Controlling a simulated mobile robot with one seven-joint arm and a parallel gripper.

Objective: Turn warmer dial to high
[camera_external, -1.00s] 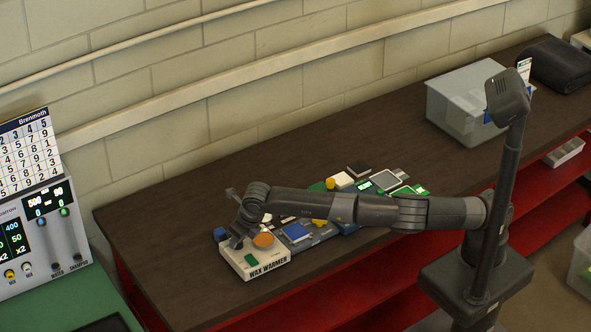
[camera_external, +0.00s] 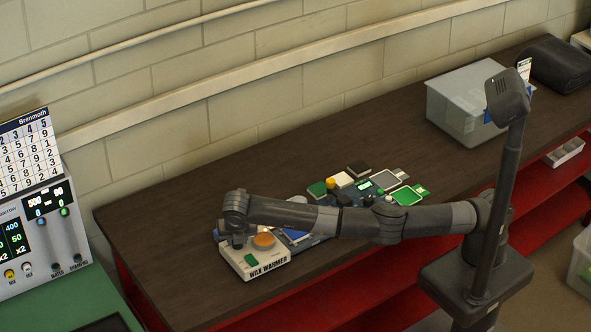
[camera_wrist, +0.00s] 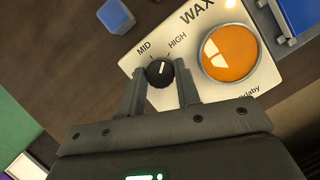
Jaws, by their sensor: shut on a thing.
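The wax warmer (camera_external: 254,260) is a cream box near the left end of the bench. It also shows in the wrist view (camera_wrist: 148,92), with a round orange wax pot (camera_wrist: 228,53). Its black dial (camera_wrist: 159,74) has a white pointer mark and sits beside the printed words MID and HIGH. The pointer is directed between the two words, leaning towards HIGH; its exact setting is hard to tell. My gripper (camera_wrist: 161,82) is shut on the dial, one finger on each side. In the external view my gripper (camera_external: 238,241) is at the warmer's left end, hiding the dial.
A blue block (camera_wrist: 116,16) lies beside the warmer. Several coloured items and a green-screened device (camera_external: 364,186) crowd the bench to the right. A grey bin (camera_external: 468,103) stands farther right. The dark bench (camera_external: 165,225) is clear behind and left of the warmer.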

